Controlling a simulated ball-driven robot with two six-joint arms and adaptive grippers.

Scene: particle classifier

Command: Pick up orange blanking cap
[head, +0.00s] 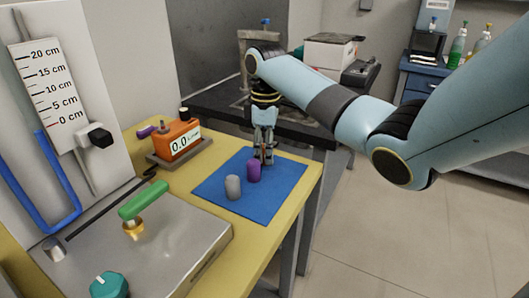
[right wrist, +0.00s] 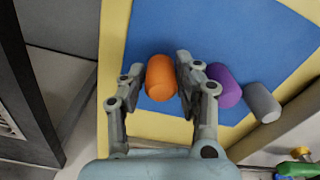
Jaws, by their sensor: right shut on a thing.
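The orange blanking cap (right wrist: 161,77) is between the two fingers of my right gripper (right wrist: 160,82) in the right wrist view, over the edge of the blue mat (right wrist: 190,30). In the head view my right gripper (head: 264,158) points down at the far part of the mat (head: 270,203), shut on the cap, which is mostly hidden by the fingers there. I cannot tell whether the cap still touches the mat. My left gripper is not in view.
A purple cap (head: 253,171) stands close beside the right gripper, with a grey cap (head: 233,187) nearer the front. An orange meter (head: 177,140) stands left of the mat. A metal box with a green handle (head: 143,200) is at the front left. The mat's right part is clear.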

